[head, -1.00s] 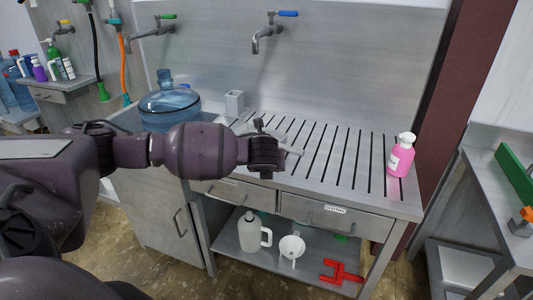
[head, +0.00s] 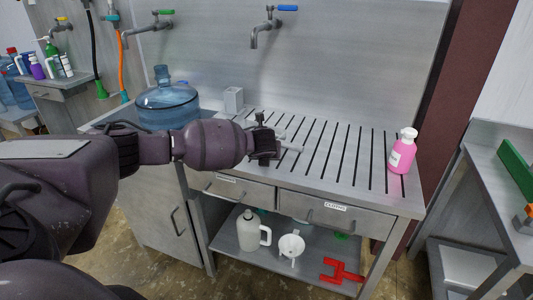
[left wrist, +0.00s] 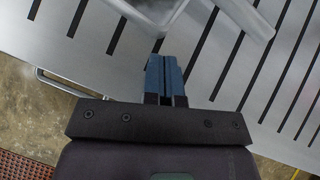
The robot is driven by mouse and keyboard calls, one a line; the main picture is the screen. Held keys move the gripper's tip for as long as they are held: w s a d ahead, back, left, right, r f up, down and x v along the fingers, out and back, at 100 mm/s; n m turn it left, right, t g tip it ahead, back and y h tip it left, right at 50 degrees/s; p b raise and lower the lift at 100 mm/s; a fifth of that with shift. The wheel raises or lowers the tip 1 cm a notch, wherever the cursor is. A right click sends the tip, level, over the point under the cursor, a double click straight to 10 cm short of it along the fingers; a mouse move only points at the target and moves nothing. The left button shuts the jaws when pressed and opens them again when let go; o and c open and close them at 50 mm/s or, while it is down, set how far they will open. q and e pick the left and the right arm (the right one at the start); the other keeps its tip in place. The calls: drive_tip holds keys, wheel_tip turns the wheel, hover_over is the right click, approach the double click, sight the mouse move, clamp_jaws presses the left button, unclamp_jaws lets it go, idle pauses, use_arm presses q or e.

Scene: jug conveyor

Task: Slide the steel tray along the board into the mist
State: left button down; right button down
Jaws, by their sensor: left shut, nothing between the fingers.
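The slatted steel board (head: 335,165) is the grooved worktop, and it also fills much of the left wrist view (left wrist: 215,60). A bright bent steel piece (left wrist: 245,12) lies at the top of the left wrist view, beyond my fingertips. It may be part of the tray, but it is cut off by the frame; in the head view my gripper mostly hides that spot. My left gripper (head: 297,149) is shut and empty, low over the board's left part; its blue fingers (left wrist: 165,62) show closed together. No mist is clearly distinguishable. My right gripper is out of view.
A blue water jug (head: 168,107) stands left of the board beside a small grey box (head: 233,100). A pink bottle (head: 402,152) stands at the right end. A tap (head: 265,30) hangs above. The board's middle is clear.

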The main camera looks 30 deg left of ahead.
use_arm(q)
drive_tip(key=shift+w+a, duration=0.35)
drive_tip(key=shift+w, duration=0.25)
drive_tip(key=shift+w+a, duration=0.1)
drive_tip(key=shift+w, duration=0.05)
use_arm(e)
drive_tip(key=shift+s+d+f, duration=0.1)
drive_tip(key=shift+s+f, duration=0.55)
use_arm(q)
drive_tip(key=shift+w, duration=0.1)
drive_tip(key=shift+w+a, duration=0.4)
drive_tip(key=shift+w, duration=0.2)
drive_tip(key=shift+w+a+b, duration=0.2)
drive_tip(key=shift+w+b, duration=0.1)
drive_tip(key=shift+w, duration=0.05)
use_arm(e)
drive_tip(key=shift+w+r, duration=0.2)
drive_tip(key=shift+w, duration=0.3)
use_arm(q)
drive_tip(key=shift+s, duration=0.1)
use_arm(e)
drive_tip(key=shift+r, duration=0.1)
